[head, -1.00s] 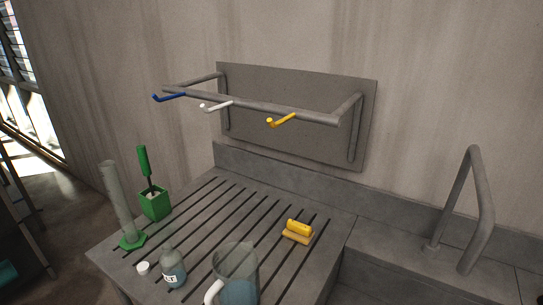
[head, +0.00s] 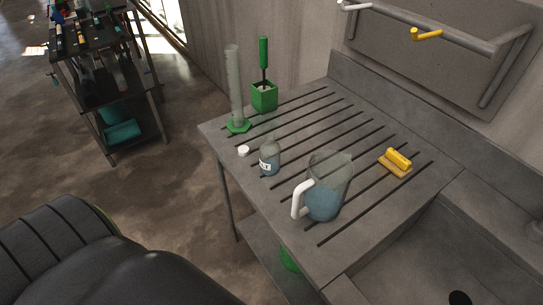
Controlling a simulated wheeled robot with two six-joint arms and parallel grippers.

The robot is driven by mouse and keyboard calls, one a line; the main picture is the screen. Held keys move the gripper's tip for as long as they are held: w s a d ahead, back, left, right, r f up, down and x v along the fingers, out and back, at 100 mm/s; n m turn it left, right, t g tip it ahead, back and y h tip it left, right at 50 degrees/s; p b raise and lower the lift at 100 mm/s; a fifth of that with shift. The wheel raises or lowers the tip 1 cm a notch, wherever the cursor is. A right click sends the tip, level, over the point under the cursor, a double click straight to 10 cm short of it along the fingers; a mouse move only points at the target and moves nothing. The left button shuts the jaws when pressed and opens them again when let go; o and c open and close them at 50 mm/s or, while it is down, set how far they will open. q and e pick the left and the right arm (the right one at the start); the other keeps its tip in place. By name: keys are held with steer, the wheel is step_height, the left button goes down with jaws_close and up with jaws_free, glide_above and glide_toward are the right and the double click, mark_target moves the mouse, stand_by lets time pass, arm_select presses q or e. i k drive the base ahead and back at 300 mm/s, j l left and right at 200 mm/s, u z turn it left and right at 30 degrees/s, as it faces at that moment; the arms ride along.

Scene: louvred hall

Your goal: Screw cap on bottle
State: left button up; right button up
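A small clear bottle (head: 270,158) with a white label and bluish liquid stands upright on the slatted grey draining counter (head: 300,118). Its neck looks bare. A small white cap (head: 243,151) lies on the counter just left of the bottle, near the counter's left edge, apart from it. Neither of my grippers shows in the head view.
A jug (head: 328,188) with blue liquid and a white handle stands right of the bottle. Behind are a green-based cylinder (head: 235,92) and a green box with a brush (head: 264,97). A yellow brush (head: 397,161) lies right. A shelf cart (head: 95,70) stands far left.

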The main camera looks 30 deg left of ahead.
mark_target(270, 150)
steer(key=k+l+u, duration=0.1)
steer(key=u, duration=0.3)
steer(key=k+u, duration=0.1)
steer(key=u, duration=0.35)
steer(key=k+u, duration=0.15)
steer(key=u, duration=0.25)
